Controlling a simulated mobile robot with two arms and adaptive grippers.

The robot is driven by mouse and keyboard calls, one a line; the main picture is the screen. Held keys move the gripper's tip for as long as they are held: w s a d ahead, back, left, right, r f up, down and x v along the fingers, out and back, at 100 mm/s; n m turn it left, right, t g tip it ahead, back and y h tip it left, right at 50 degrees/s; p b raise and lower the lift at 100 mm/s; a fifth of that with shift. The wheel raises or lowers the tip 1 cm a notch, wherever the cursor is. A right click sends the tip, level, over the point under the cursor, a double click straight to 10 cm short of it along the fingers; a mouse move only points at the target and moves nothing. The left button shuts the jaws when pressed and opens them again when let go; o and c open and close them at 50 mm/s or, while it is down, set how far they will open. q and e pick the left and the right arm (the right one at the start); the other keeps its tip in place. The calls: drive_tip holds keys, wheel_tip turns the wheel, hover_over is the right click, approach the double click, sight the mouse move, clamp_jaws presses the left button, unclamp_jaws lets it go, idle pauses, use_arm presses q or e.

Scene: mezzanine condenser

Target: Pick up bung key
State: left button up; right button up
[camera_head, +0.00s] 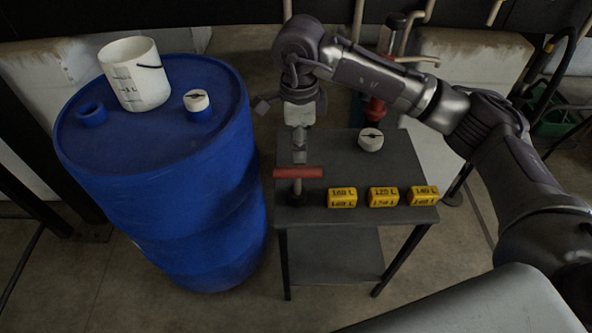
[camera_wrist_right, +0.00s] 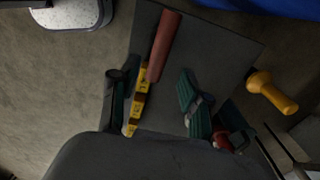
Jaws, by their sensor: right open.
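The bung key (camera_head: 298,173) has a red crossbar handle on a short metal shaft. It stands upright near the left front edge of the grey table (camera_head: 345,160). My right gripper (camera_head: 299,150) hangs just behind and above the red handle in the head view. In the right wrist view, the red handle (camera_wrist_right: 163,45) lies ahead of my open right fingers (camera_wrist_right: 155,92), and nothing shows gripped between them. The key's shaft is hidden in the wrist view. My left gripper is out of view.
Yellow numbered blocks (camera_head: 383,197) line the table's front edge beside the key. A white round cap (camera_head: 370,139) lies behind them, near a red-based object (camera_head: 375,110). A blue drum (camera_head: 165,170) stands left, carrying a white jug (camera_head: 135,75) and another cap (camera_head: 197,101).

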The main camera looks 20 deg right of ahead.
sight(297, 177)
wheel_tip(297, 177, down, 6)
drive_tip(key=shift+f, duration=0.5)
wheel_tip(297, 177, down, 5)
drive_tip(key=shift+w+r+p, duration=0.15)
drive_tip(key=shift+r+p, duration=0.05)
drive_tip(key=shift+p, duration=0.35)
drive_tip(key=shift+a, duration=0.1)
drive_tip(key=shift+c, duration=0.9)
clamp_jaws()
